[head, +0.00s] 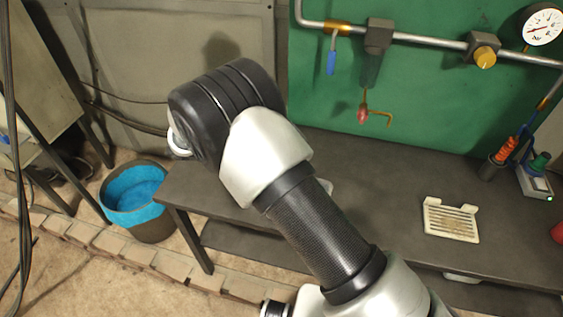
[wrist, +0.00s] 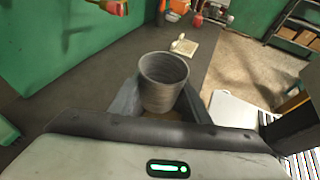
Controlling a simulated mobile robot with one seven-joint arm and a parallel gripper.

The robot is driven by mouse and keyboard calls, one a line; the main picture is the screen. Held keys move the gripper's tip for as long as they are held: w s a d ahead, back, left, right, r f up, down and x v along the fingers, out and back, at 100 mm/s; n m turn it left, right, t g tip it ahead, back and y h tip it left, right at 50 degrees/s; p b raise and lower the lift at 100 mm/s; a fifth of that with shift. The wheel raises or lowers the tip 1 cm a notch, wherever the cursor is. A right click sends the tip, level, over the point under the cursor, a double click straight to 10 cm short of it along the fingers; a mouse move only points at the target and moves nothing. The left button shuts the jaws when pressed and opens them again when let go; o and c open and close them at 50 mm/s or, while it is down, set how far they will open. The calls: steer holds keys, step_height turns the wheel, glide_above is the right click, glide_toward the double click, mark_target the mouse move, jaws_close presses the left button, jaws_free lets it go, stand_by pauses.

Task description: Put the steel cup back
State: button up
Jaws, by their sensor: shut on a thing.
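The steel cup (wrist: 163,84) is a grey, ribbed, open-topped cup in the wrist view. My gripper (wrist: 160,103) is shut on it, with one finger on each side, and the cup's mouth faces the camera. In the head view my arm hides the cup and the gripper. A cream slotted tray (head: 452,220) lies on the dark bench (head: 375,180), right of my arm. What looks like the same tray shows beyond the cup in the wrist view (wrist: 184,47). No other cup shows on it.
A pipe with a blue-handled valve (head: 331,62), a red-tipped tap (head: 364,114) and a gauge (head: 543,25) runs along the green wall. A holder with orange-handled tools (head: 504,152) stands at the bench's right. A blue-lined bucket (head: 135,192) stands on the floor at left.

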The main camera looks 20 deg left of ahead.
steer(key=w+a+f+n+t+y+b, duration=0.4)
steer(key=w+a+n+y+b, duration=0.25)
steer(key=b, duration=0.25)
steer(key=w+a+f+n+t+y+b, duration=0.4)
steer(key=w+a+n+y+b, duration=0.25)
steer(key=b, duration=0.35)
steer(key=f, duration=0.3)
steer(key=f+b, duration=0.1)
steer(key=f, duration=0.2)
steer(key=a+f+b, duration=0.1)
steer(key=f, duration=0.2)
steer(key=shift+s, duration=0.25)
steer(key=shift+f, duration=0.25)
steer(key=o, duration=1.2)
steer(key=shift+c, duration=0.2)
steer(key=shift+d, duration=0.1)
